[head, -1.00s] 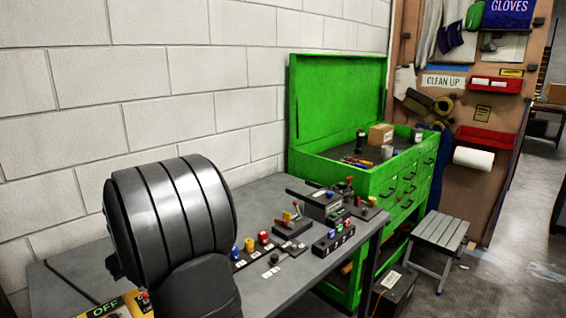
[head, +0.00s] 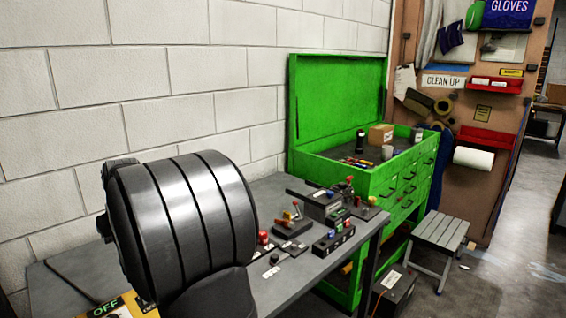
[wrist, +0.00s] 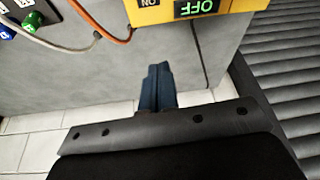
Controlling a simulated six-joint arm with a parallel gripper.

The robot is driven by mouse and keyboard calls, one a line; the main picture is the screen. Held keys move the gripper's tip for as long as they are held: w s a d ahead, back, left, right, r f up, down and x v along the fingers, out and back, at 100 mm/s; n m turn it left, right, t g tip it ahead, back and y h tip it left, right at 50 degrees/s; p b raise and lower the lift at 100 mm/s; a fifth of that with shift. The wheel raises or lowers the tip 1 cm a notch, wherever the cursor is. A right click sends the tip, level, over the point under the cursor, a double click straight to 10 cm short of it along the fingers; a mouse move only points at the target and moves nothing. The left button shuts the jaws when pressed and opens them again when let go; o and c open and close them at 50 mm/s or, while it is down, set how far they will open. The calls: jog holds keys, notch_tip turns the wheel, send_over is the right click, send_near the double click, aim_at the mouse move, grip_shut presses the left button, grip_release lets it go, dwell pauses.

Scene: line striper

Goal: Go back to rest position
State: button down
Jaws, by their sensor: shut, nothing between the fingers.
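In the wrist view my gripper (wrist: 157,82) shows at the centre, its two dark blue fingers together with nothing between them. They point toward a yellow box (wrist: 150,12) with a green "OFF" sign, seen upside down at the top edge. In the head view my dark arm fills the lower left and hides my gripper. The yellow box (head: 106,308) partly shows below the arm at the bottom left.
The grey workbench (head: 262,197) carries several switch boxes with coloured buttons and levers, including a black button box (head: 333,238). A green tool chest (head: 345,175) stands behind it. Grey rollers (wrist: 285,75) lie at the right of the wrist view.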

jog(key=shift+s+d+r+m+g+h, duration=0.1)
jog(key=shift+d+r+m+g+h, duration=0.25)
jog(key=shift+r, duration=0.3)
jog(key=shift+s+d+r+m+g+h, duration=0.1)
jog(key=shift+d+r+g+h, duration=0.1)
jog(key=shift+r+g+h, duration=0.3)
jog(key=shift+d+r+m+g+h, duration=0.25)
jog(key=shift+r+h, duration=0.3)
jog(key=shift+r, duration=0.2)
jog(key=c, duration=2.1)
grip_release()
